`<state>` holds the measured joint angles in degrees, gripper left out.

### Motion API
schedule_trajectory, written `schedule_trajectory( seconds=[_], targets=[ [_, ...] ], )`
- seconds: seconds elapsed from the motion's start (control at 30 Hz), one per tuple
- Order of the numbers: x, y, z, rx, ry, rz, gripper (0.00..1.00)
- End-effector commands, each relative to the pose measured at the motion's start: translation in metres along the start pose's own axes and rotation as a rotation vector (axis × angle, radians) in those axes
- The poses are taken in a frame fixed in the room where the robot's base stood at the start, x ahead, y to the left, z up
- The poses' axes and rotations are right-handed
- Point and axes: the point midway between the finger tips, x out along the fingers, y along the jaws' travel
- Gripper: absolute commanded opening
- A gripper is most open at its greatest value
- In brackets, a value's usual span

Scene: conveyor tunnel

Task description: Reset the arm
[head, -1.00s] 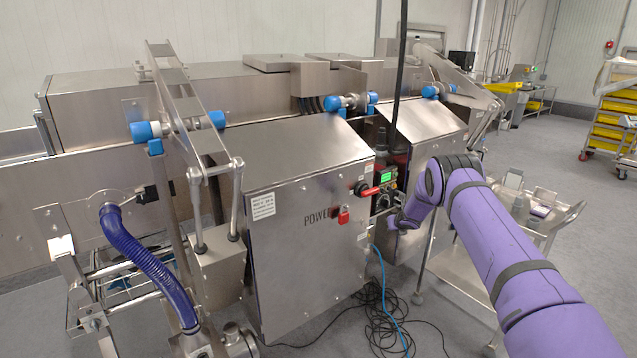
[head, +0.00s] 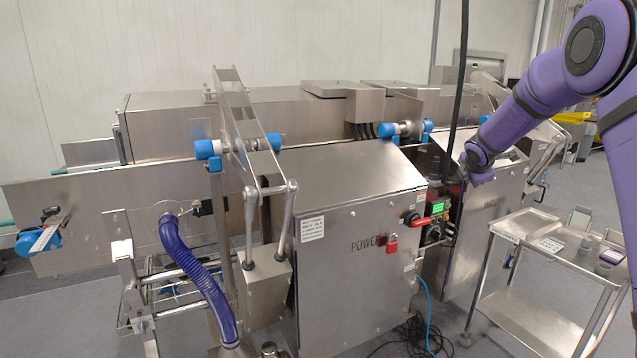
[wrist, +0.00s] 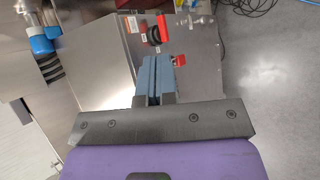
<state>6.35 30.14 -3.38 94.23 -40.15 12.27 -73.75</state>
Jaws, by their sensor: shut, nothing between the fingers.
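My purple arm reaches in from the right in the head view, raised and bent. Its wrist end (head: 478,168) appears in front of the machine's upper right part, beside the control panel (head: 436,215). The fingers are too small to make out there. In the wrist view my gripper (wrist: 157,64) shows two blue-grey fingers pressed together with nothing between them. I cannot tell the exact gap, but the fingers hold neither one.
A steel cart (head: 530,315) stands at the right with small items on top. A black cable hangs beside my wrist; cables lie on the floor.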

Motion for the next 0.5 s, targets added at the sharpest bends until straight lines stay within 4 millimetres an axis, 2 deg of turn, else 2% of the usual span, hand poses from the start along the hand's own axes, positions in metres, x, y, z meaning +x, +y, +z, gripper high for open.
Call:
schedule_trajectory(
  seconds=[0.03,0.27,0.5],
  targets=[
    [-0.025,0.001,0.003,0.06,-0.003,-0.004,0.0],
    [-0.122,-0.011,0.005,0.367,-0.004,-0.047,0.0],
    [-0.217,-0.042,-0.002,0.675,0.003,-0.102,0.0]
  ],
)
